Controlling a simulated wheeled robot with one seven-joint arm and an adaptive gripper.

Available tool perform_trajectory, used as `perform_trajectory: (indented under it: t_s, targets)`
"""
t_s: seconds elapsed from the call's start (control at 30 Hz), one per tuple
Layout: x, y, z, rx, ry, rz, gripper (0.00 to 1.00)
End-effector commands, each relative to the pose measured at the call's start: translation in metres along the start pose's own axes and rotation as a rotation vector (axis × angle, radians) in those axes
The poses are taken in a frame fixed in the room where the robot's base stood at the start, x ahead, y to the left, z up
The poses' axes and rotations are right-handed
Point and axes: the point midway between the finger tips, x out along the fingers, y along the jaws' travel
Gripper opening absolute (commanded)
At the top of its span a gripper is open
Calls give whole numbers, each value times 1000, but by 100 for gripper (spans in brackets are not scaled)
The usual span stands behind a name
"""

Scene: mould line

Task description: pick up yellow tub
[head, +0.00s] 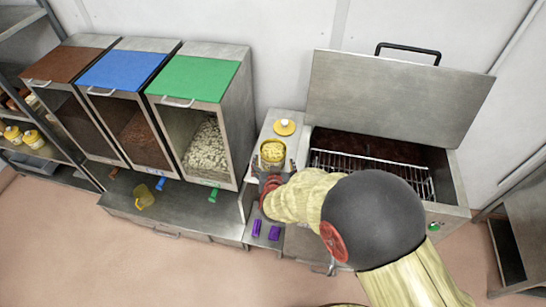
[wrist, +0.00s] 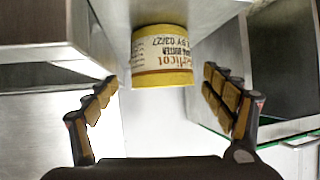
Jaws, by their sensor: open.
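The yellow tub (head: 272,151) stands upright and uncovered on the narrow steel counter, with pale yellow contents showing. In the wrist view the tub (wrist: 163,60) shows a white printed label and a yellow band, ahead of my gripper and roughly centred between the fingers. My gripper (wrist: 160,88) is open and empty, its padded fingers spread wider than the tub, with a gap on each side. In the head view my arm comes from the lower right and hides much of the gripper near the tub.
A yellow lid (head: 285,127) with a white knob lies behind the tub. The green-lidded bin (head: 200,78) stands close on the left, and the open steel box with a wire rack (head: 372,168) on the right. Purple pieces (head: 274,232) lie at the counter's front.

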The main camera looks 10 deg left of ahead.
Motion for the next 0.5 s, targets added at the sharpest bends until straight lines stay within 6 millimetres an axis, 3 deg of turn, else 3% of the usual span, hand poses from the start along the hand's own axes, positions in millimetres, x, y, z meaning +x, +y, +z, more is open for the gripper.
perform_trajectory:
  t_s: [0.13,0.5]
  targets:
    - [5,-4,21,-24,30,23,83]
    - [38,-2,21,-26,37,28,83]
